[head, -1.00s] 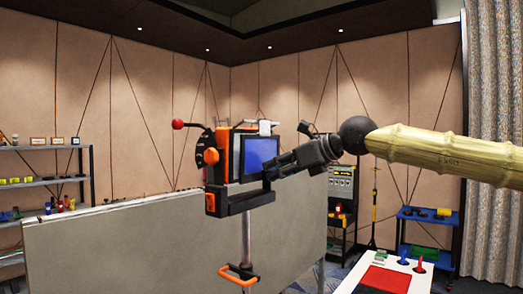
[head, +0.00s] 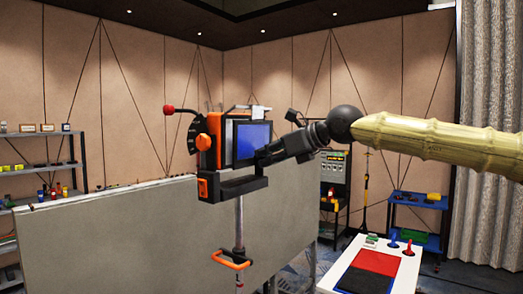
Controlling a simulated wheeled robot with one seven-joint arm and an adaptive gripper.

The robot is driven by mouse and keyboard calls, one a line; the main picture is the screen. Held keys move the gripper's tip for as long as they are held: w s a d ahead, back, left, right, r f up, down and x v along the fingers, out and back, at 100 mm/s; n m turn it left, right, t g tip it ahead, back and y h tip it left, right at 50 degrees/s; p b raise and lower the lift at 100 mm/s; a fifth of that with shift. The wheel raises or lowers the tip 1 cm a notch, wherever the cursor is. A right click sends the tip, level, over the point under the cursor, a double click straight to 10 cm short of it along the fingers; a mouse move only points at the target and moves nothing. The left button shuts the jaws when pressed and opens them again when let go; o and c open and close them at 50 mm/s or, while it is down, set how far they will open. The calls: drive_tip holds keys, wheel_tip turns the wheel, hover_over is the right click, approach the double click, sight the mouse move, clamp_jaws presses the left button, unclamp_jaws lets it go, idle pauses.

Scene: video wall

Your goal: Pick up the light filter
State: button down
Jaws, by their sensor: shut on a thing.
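The light filter (head: 252,141) is a blue square panel in a dark frame. It stands upright at the right side of an orange and black device (head: 206,150) on a metal post. My gripper (head: 266,155) reaches in from the right and is shut on the filter's lower right edge. The fingertips are small and dark, so their exact contact is hard to see. The filter is still close against the device; I cannot tell whether they touch.
A long grey panel (head: 120,235) stands behind the post. A white table (head: 335,270) with red and black pads is at lower right. Shelves (head: 35,180) stand at left, and a blue rack (head: 418,210) and equipment stand (head: 333,180) at back right.

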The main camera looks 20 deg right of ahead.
drive_tip(key=shift+r, duration=0.1)
drive_tip(key=s+d+r+b, duration=0.1)
drive_tip(key=s+d+b, duration=0.6)
drive_tip(key=s+d, duration=0.4)
drive_tip(key=s, duration=0.3)
drive_tip(key=shift+s+r, duration=0.1)
drive_tip(key=shift+r, duration=0.05)
idle(0.8)
